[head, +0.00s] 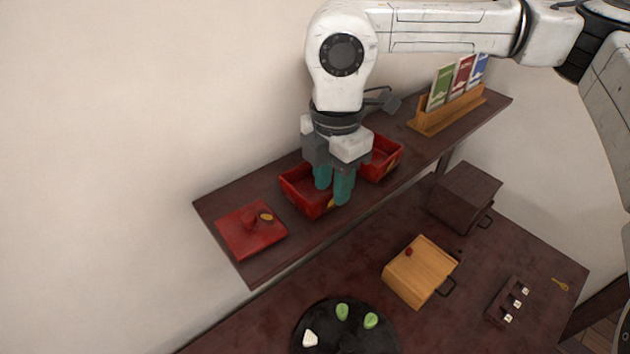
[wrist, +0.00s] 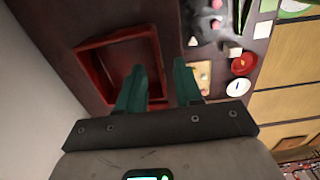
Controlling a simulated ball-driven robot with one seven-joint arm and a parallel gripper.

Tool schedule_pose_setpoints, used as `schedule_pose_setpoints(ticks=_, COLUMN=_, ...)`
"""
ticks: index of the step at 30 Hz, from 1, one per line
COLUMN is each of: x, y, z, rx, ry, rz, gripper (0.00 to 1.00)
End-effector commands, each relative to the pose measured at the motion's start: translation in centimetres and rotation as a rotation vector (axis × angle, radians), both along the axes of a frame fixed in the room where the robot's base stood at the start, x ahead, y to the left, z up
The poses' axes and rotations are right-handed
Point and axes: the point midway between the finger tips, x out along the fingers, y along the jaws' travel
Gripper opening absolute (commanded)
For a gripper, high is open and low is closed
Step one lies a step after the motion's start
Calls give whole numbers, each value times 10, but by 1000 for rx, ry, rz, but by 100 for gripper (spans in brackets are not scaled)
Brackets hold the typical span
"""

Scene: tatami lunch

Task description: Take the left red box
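The left red box (head: 297,198) is an open-topped tray on the dark wall shelf. The right red box (head: 388,160) stands behind it to the right, partly hidden by my gripper. My gripper (head: 334,194) points down at the left box, with its teal fingers apart and nothing held between them. In the wrist view, the left box (wrist: 88,66) shows at the left. My gripper (wrist: 161,66) has one finger over the box's inside and the other outside its right wall, so that wall lies between them. I cannot tell how deep the fingertips reach.
On the shelf (head: 222,204), a red lid (head: 240,235) lies left of the boxes and a wooden card rack (head: 450,112) stands at the right. Below are a dark cabinet (head: 465,195), a wooden box (head: 420,270) and a black round tray (head: 375,340).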

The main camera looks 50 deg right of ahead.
Motion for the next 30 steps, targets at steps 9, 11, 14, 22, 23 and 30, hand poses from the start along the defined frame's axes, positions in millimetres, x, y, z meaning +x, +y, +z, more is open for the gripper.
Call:
schedule_pose_setpoints(ticks=9, x=0, y=0, z=-19, rx=0, ry=-1, rz=0, gripper=35)
schedule_pose_setpoints(ticks=11, x=0, y=0, z=-19, rx=0, ry=-1, rz=0, gripper=35)
schedule_pose_setpoints(ticks=14, x=0, y=0, z=-18, rx=0, ry=-1, rz=0, gripper=30)
schedule_pose_setpoints(ticks=22, x=0, y=0, z=-18, rx=0, ry=-1, rz=0, gripper=4)
schedule_pose_setpoints(ticks=23, x=0, y=0, z=-18, rx=0, ry=-1, rz=0, gripper=2)
schedule_pose_setpoints(ticks=30, x=0, y=0, z=-18, rx=0, ry=0, rz=0, gripper=0)
